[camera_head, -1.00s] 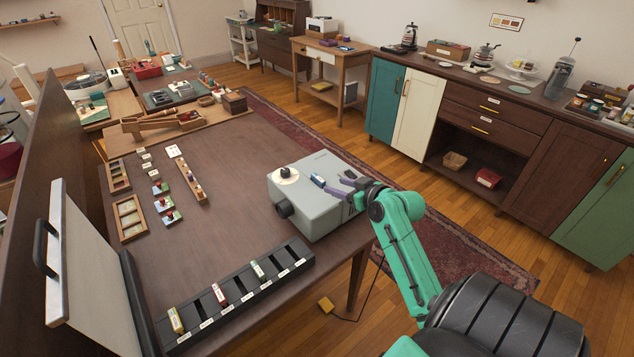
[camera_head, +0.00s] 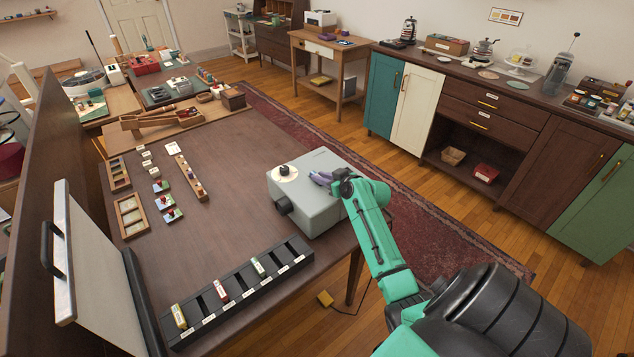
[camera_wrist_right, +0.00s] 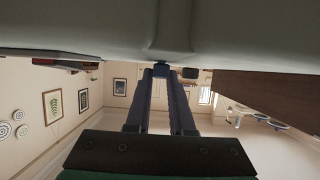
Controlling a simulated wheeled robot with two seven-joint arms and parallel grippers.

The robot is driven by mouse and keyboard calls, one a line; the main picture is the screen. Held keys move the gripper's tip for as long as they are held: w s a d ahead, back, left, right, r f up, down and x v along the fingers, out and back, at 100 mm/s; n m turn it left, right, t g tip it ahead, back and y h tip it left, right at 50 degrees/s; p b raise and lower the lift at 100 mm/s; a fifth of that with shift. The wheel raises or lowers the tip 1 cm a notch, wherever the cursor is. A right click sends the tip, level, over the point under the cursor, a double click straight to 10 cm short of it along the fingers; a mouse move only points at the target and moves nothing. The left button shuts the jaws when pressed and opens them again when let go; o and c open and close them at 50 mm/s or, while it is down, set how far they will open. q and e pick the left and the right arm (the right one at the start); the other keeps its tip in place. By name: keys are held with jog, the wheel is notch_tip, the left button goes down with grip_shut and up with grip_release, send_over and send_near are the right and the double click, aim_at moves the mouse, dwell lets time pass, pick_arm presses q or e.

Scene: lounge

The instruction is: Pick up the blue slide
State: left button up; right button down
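The blue slide shows as a small dark blue piece (camera_wrist_right: 162,72) at the fingertips in the right wrist view, against the pale projector body. In the head view my right gripper (camera_head: 320,178) is over the top of the grey projector (camera_head: 318,212) and hides the slide. The two purple-grey fingers of the right gripper (camera_wrist_right: 161,80) stand one on each side of the slide, with a narrow gap between them. I cannot tell whether they press on it. My left gripper is not in view.
A black slotted rack (camera_head: 240,290) with several coloured slides lies at the table's front. Wooden trays (camera_head: 131,215) and small slides lie at the left. A panel with a black handle (camera_head: 49,248) stands at the near left. The middle of the table (camera_head: 225,210) is clear.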

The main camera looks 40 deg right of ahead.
notch_tip(320, 180, up, 20)
jog(key=b, duration=0.1)
jog(key=shift+b, duration=0.3)
dwell(1.2)
